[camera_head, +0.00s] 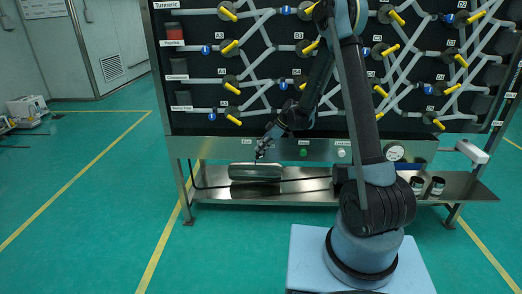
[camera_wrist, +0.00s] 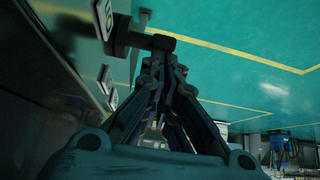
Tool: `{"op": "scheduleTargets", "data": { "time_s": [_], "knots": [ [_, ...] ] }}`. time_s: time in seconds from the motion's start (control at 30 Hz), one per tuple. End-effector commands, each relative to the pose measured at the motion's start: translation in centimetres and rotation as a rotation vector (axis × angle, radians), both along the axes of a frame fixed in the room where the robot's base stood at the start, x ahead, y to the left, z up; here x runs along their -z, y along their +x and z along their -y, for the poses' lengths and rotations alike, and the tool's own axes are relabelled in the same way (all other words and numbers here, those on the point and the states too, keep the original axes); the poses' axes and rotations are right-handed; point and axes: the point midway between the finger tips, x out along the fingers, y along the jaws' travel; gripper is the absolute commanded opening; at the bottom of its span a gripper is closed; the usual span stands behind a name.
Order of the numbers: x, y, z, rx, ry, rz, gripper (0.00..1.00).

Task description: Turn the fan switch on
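My gripper (camera_head: 262,153) is at the front panel of the rack in the head view, by the label at the left of the control row (camera_head: 247,141), which seems to read "Fan". The gripper hides any switch behind it there. In the wrist view, a black knob-like switch (camera_wrist: 140,42) sticks out from the panel just beyond the fingertips. My gripper's fingers (camera_wrist: 163,68) come together at their tips, with nothing visible between them. I cannot tell whether the tips touch the switch.
A green button (camera_head: 303,152) and a white button (camera_head: 341,153) are on the same panel to the right. A metal cylinder (camera_head: 255,172) lies on the shelf below my gripper. Dark jars (camera_head: 437,187) stand at the shelf's right.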

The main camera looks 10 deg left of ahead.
Motion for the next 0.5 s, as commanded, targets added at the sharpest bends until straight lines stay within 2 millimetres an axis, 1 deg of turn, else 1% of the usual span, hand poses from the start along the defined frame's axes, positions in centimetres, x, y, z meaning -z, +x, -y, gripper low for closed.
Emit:
{"op": "scheduleTargets", "data": {
  "time_s": [0.03, 0.5],
  "knots": [
    [0.3, 0.1, 0.7, 0.005, -0.011, 0.002, 0.00],
    [0.6, 0.3, 1.9, 0.009, -0.015, -0.002, 0.00]
  ]
}}
